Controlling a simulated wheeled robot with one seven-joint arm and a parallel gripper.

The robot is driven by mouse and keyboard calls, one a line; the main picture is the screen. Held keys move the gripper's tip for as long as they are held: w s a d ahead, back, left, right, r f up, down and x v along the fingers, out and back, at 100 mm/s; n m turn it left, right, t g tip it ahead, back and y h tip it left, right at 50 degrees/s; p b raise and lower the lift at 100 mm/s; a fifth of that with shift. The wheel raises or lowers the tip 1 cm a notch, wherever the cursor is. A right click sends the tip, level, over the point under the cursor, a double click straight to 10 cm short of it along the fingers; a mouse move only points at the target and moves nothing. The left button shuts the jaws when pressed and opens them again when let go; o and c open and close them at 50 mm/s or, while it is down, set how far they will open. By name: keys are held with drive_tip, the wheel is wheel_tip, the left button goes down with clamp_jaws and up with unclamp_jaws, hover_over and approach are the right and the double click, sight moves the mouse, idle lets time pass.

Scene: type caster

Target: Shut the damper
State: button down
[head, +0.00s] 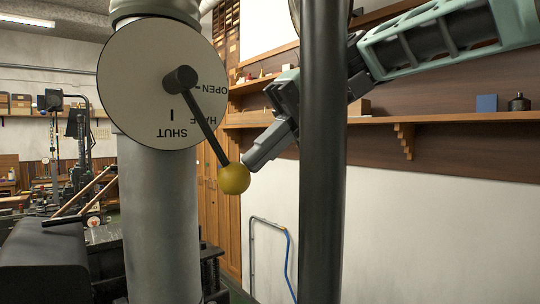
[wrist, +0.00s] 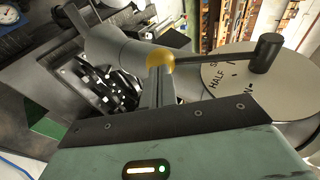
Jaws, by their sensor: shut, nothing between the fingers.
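The damper is a grey vertical pipe (head: 160,220) with a round white dial (head: 135,75). Its printed marks OPEN, HALF and SHUT appear upside down. A dark lever (head: 207,130) runs from the hub down and right to a yellow ball knob (head: 233,179). The lever crosses the HALF lettering, between the OPEN and SHUT marks. My gripper (head: 250,163) is shut and empty, its tips at the ball's upper right; I cannot tell whether they touch. In the wrist view the knob (wrist: 160,60) is just beyond the fingertips (wrist: 159,78), with the dial (wrist: 235,75) to the right.
A dark vertical post (head: 323,150) stands in front of my arm, right of the dial. Wooden wall shelves (head: 440,118) with small items are behind. A blue hose (head: 289,265) hangs on the wall below. Workshop machines (head: 70,190) fill the left.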

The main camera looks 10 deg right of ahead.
sight(228, 190)
drive_tip(key=f+y+b, duration=0.1)
drive_tip(key=b, duration=0.1)
drive_tip(key=s+a+f+g+y+b, duration=0.1)
drive_tip(key=b, duration=0.1)
drive_tip(key=a+f+b, duration=0.1)
drive_tip(key=b, duration=0.1)
drive_tip(key=shift+s+a+f+g+y, duration=0.1)
drive_tip(key=shift+s+f+g+y, duration=0.1)
drive_tip(key=shift+f+g+y, duration=0.15)
drive_tip(key=y+b, duration=0.1)
drive_tip(key=s+a+g+b, duration=0.1)
drive_tip(key=shift+a+f+m+y+b, duration=0.25)
drive_tip(key=shift+f+m+y+b, duration=0.05)
drive_tip(key=shift+f+y+b, duration=0.1)
drive_tip(key=shift+s+a+b, duration=0.4)
drive_tip(key=shift+a+b, duration=0.1)
drive_tip(key=shift+b, duration=0.1)
